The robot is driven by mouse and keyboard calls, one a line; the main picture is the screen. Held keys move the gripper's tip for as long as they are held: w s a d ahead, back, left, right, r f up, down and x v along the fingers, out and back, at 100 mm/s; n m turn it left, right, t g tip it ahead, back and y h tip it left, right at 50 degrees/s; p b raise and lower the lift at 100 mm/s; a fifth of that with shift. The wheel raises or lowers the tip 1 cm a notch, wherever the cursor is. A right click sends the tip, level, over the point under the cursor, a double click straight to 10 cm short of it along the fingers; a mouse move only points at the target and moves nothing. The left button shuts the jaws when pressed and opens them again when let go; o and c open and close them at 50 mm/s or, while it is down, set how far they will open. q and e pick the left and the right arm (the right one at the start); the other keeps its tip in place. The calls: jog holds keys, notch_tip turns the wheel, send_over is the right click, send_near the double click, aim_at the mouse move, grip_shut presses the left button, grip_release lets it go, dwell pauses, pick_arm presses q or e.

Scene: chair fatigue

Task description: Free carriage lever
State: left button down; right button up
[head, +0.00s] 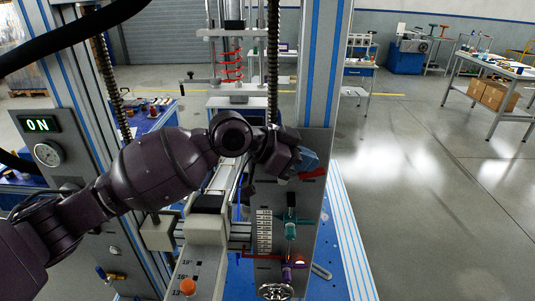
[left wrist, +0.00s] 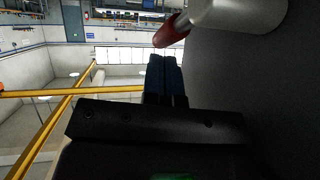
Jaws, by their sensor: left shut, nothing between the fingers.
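A red lever handle (head: 313,173) shows on the grey panel on the right column, just below and beside my left gripper (head: 308,160). In the left wrist view a red handle (left wrist: 171,31) on a pale cylindrical part (left wrist: 236,14) lies just beyond the tips of my left gripper (left wrist: 165,60). The blue fingers are shut together with nothing between them. I cannot tell whether they touch the handle. Whether this is the carriage lever is not certain from the frames. My left arm hides part of the machine behind it. My right gripper is not in view.
An "ON" display (head: 39,125) is at left. An orange knob (head: 188,287) is at the front. Open floor lies to the right.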

pick_arm(q)
jog(key=shift+d+f+p, duration=0.4)
jog(key=shift+d+f, duration=0.1)
jog(key=shift+d, duration=0.1)
jog(key=shift+d+f, duration=0.3)
jog(key=shift+f, duration=0.3)
jog(key=shift+s, duration=0.1)
